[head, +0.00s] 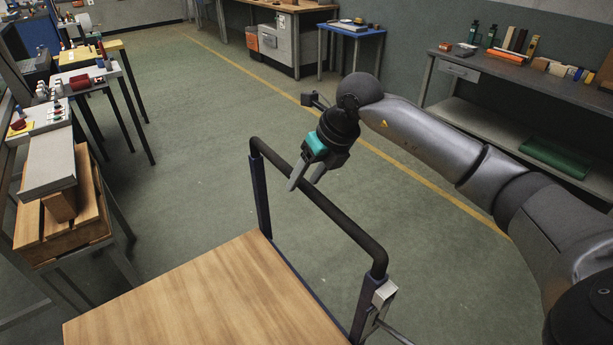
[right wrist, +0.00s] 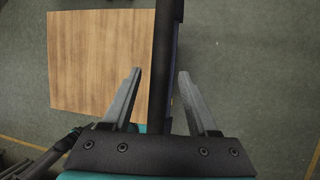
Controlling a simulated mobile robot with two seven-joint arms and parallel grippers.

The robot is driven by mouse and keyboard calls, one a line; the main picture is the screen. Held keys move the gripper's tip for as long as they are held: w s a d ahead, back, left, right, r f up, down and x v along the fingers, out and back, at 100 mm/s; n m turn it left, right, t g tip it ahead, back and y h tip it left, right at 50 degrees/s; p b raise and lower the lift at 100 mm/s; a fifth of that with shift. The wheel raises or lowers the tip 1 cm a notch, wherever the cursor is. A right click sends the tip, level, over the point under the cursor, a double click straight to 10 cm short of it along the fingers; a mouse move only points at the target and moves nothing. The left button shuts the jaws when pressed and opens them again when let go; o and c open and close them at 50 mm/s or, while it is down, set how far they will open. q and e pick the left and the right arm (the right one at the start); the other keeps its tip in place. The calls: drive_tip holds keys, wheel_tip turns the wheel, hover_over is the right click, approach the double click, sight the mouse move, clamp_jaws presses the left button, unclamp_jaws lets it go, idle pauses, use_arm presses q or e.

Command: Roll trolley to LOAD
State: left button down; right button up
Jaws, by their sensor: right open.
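The trolley has a flat wooden deck (head: 200,300) and a dark push handle (head: 320,205) on blue uprights, standing in front of me. My right gripper (head: 300,185) is open, its two grey fingers pointing down just above the handle bar. In the right wrist view the open fingers (right wrist: 160,95) lie to either side of the dark handle bar (right wrist: 167,50), with the wooden deck (right wrist: 100,60) to the left. I cannot tell how far the fingers reach past the bar. My left gripper is not in view. No LOAD marking is readable.
A yellow floor line (head: 400,168) runs diagonally behind the handle. Benches with small parts (head: 60,125) stand on the left, and a grey shelf bench (head: 520,80) stands on the right. A workbench (head: 290,30) and blue table (head: 350,32) are at the back. The green floor (head: 200,120) between is clear.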

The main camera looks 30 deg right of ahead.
drive_tip(key=shift+c, duration=0.2)
clamp_jaws()
idle(1.1)
